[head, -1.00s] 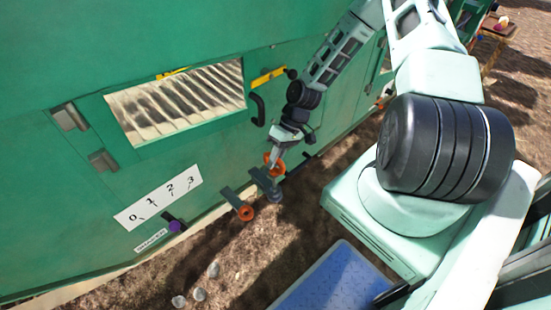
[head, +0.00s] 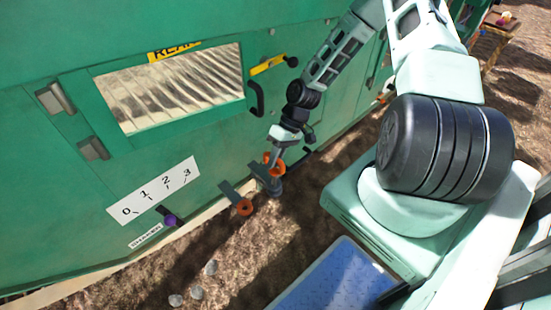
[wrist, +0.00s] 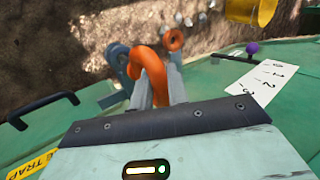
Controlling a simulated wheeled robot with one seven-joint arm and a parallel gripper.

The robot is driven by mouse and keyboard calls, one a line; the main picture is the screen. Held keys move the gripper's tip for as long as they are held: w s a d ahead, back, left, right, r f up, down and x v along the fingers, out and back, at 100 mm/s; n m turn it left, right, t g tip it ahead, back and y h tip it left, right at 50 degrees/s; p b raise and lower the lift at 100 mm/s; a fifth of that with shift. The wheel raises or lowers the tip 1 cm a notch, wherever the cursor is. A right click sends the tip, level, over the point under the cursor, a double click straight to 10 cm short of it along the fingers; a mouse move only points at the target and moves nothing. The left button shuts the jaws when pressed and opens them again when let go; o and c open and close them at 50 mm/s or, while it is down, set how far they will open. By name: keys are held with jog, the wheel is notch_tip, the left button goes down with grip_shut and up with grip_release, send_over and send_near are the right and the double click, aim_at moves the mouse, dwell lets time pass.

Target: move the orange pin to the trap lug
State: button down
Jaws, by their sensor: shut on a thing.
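My gripper (head: 275,157) is shut on the orange pin (wrist: 150,72), whose curved orange loop stands between the fingers in the wrist view. In the head view the pin's orange shows at the fingertips, right above a grey lug (head: 262,178) low on the green wall. In the wrist view this lug (wrist: 117,65), with a round hole, lies just left of the pin. I cannot tell whether the pin touches it or enters the hole. A second grey lug (head: 229,192) to the left has an orange ring (head: 243,207) at its end. The pin's shank is hidden.
The green wall (head: 50,200) carries a black handle (head: 256,98), a 0–3 scale plate (head: 155,190) and a purple-knobbed lever (head: 170,220). A yellow TRAP label (wrist: 32,165) shows in the wrist view. A blue platform (head: 335,280) stands in front; bare ground lies between.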

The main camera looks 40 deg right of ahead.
jog(key=shift+f+b, duration=1.05)
jog(key=shift+f, duration=1.2)
jog(key=c, duration=1.3)
grip_release()
jog(key=p+v, duration=0.4)
jog(key=v, duration=1.3)
jog(key=shift+r+p, duration=0.15)
jog(key=shift+p, duration=0.15)
